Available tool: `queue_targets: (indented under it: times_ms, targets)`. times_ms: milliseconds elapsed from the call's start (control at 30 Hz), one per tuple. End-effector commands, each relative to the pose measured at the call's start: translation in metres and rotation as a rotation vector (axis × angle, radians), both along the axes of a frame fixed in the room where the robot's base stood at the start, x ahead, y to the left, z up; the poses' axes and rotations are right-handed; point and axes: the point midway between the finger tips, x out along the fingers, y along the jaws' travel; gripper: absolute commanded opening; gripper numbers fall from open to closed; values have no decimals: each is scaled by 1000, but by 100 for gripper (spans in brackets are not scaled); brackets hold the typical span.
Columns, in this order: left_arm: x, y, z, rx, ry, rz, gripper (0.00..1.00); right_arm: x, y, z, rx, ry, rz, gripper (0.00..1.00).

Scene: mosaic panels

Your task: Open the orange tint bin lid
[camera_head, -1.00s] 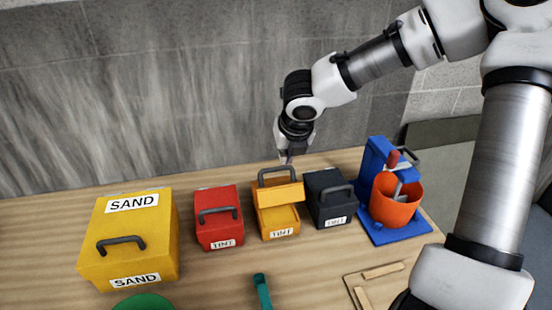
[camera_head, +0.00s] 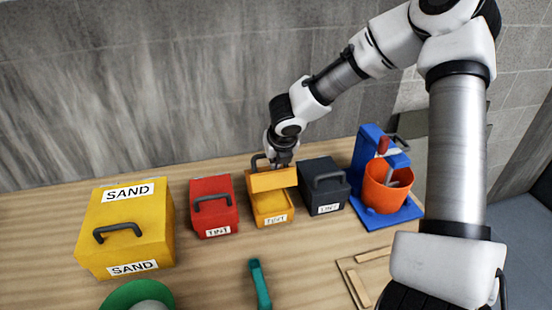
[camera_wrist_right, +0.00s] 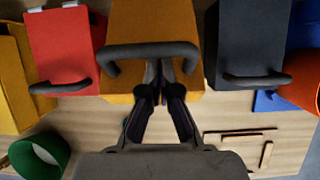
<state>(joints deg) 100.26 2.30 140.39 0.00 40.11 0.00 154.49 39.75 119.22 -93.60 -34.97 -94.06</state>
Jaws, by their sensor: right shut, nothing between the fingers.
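The orange tint bin (camera_head: 273,209) stands between the red bin and the dark bin, with a TINT label on its front. The lid's dark handle (camera_wrist_right: 152,52) shows large in the right wrist view. My right gripper (camera_head: 281,163) is at the lid's handle, its fingers (camera_wrist_right: 160,75) shut with nothing between them. Whether the fingers touch the handle or lid I cannot tell. My left gripper is not in view.
A red tint bin (camera_head: 213,207) stands left and a dark tint bin (camera_head: 324,186) close right. A yellow sand box (camera_head: 125,228) is further left. An orange bucket (camera_head: 386,186) on a blue stand is at the right. A teal tool (camera_head: 260,284) lies in front.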

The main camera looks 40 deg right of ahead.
Motion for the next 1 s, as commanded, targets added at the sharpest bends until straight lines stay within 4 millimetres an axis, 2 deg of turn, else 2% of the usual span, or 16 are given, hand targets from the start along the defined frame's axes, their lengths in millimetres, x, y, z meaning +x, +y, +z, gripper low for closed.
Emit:
queue_targets:
  times_ms: [267,467,800,1000]
  targets:
    - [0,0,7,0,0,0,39,3,-2,6,0,1,0,0]
    - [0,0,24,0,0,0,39,12,-7,18,0,1,-1,0]
    - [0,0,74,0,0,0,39,45,-25,43,-2,2,-1,0]
    - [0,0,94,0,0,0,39,70,-39,48,-2,0,-2,0]
